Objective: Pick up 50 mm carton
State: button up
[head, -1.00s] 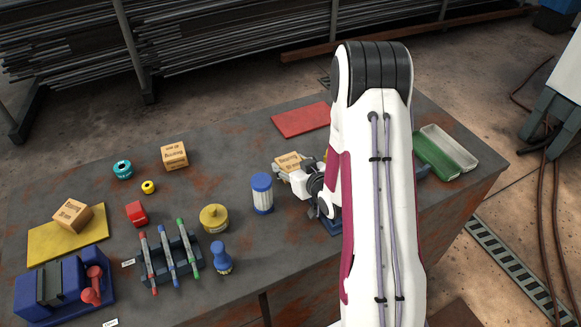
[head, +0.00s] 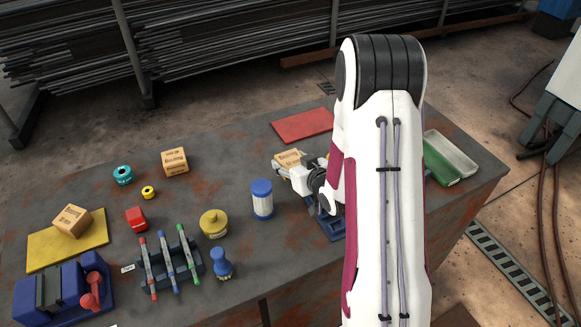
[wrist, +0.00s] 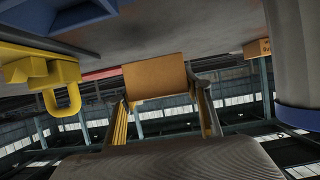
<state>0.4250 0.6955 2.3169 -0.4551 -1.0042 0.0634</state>
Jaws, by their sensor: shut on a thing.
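A tan cardboard carton (head: 289,158) with dark print is held in my gripper (head: 287,168), right of the blue-and-white canister. Its size marking is too small to read. In the wrist view the carton (wrist: 155,77) sits between the two fingers, which are shut on its sides. The wrist view is upside down, with the grey tabletop at the top. My arm hides part of the bench to the right of the carton. Two similar cartons stand elsewhere: one at the back left (head: 175,162) and one on the yellow mat (head: 38,252), tilted to the view (head: 72,221).
The blue-and-white canister (head: 262,199) stands close to the left of my gripper. A yellow padlock-like part (wrist: 62,85) is near it in the wrist view. A red mat (head: 303,125) lies empty behind. A green-and-white tray (head: 450,160) is at the right.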

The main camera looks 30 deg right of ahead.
aim_at(291, 159)
jog(key=shift+r, duration=3.3)
jog(key=shift+f, duration=0.15)
